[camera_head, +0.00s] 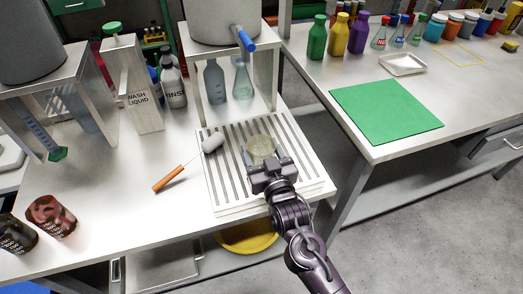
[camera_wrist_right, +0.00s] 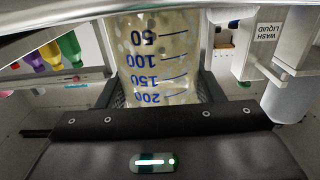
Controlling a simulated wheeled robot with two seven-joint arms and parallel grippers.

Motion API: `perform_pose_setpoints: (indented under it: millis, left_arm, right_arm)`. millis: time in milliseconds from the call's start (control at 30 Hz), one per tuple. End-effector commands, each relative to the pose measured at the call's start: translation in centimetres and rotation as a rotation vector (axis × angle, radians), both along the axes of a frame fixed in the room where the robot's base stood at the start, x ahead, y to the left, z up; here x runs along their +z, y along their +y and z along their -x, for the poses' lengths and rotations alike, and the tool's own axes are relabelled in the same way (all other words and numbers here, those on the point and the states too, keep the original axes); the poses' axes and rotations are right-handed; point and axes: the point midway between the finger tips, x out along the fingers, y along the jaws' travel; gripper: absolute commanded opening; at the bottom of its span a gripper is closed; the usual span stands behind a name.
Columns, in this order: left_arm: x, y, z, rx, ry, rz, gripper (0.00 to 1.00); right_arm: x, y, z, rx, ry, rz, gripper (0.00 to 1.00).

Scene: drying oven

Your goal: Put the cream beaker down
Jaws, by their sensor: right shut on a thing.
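The cream beaker (camera_head: 261,147) is a clear vessel with a cream tint, over the slotted drain rack (camera_head: 222,190) in the head view. My right gripper (camera_head: 266,161) is shut on it from the near side. In the right wrist view the beaker (camera_wrist_right: 158,50) shows blue graduation marks, which appear upside down, and lies between the two fingers of the right gripper (camera_wrist_right: 158,95). I cannot tell whether its base touches the rack. My left gripper is not in view.
A brush with an orange handle (camera_head: 168,179) lies left of the rack, its head at the rack's edge. A stand (camera_head: 273,68) with glassware under it rises behind. A green mat (camera_head: 386,111) lies clear on the right bench.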

Motion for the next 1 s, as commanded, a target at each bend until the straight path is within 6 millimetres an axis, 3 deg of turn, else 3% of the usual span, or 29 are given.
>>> perform_pose_setpoints:
  millis: [333,367,500,833,1000]
  left_arm:
    - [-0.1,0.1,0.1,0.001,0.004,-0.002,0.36]
    - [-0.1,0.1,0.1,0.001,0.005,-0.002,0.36]
    - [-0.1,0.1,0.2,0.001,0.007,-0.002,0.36]
    - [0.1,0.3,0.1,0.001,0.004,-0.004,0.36]
    - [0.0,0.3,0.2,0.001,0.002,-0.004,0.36]
  right_arm:
    - [-0.3,0.0,0.0,0.000,0.000,0.000,0.35]
    - [-0.2,0.0,0.0,0.000,-0.001,0.000,0.64]
    - [-0.2,0.0,0.0,0.000,0.000,0.000,0.82]
    - [0.2,0.0,0.0,0.000,-0.002,-0.001,0.82]
    - [-0.1,-0.7,2.2,0.000,0.002,0.002,0.82]
